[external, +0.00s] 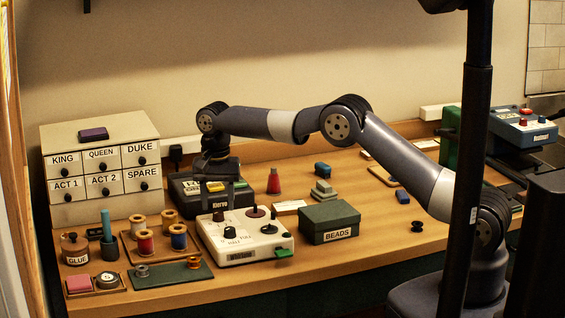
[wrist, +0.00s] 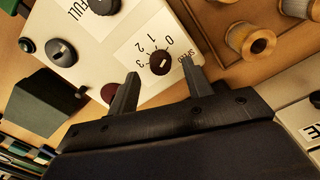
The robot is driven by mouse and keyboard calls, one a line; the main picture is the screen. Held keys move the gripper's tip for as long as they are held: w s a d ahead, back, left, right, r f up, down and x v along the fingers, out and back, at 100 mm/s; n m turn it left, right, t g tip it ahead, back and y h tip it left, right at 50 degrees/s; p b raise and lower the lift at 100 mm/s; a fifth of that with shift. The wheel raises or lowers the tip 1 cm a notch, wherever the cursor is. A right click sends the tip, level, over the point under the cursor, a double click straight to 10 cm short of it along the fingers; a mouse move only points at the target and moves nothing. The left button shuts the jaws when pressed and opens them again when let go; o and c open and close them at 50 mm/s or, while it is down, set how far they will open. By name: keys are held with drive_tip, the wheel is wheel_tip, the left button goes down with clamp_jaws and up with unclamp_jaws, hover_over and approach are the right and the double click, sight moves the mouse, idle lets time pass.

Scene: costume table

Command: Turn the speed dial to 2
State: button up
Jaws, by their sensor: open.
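The white control box (external: 248,240) stands near the front middle of the table. In the wrist view, its speed dial (wrist: 160,62) is a round dark knob with a small pale mark, beside a scale printed 0, 1, 2, 3. I cannot tell for sure which number the mark points at. My gripper (wrist: 160,67) is open, with one fingertip on each side of the dial in that view; whether they touch it is not clear. In the external view my gripper (external: 216,182) hangs behind the box, dark against a dark case.
A dark labelled case (external: 190,197) stands behind the box. Spools on a wooden tray (external: 131,252) are at its left, and a green beads box (external: 330,222) is at its right. A drawer cabinet (external: 100,165) stands at the far left. Other knobs (wrist: 62,52) share the panel.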

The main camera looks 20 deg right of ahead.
sight(218, 216)
drive_tip(key=shift+f, duration=1.2)
drive_tip(key=shift+c, duration=0.6)
drive_tip(key=c, duration=0.9)
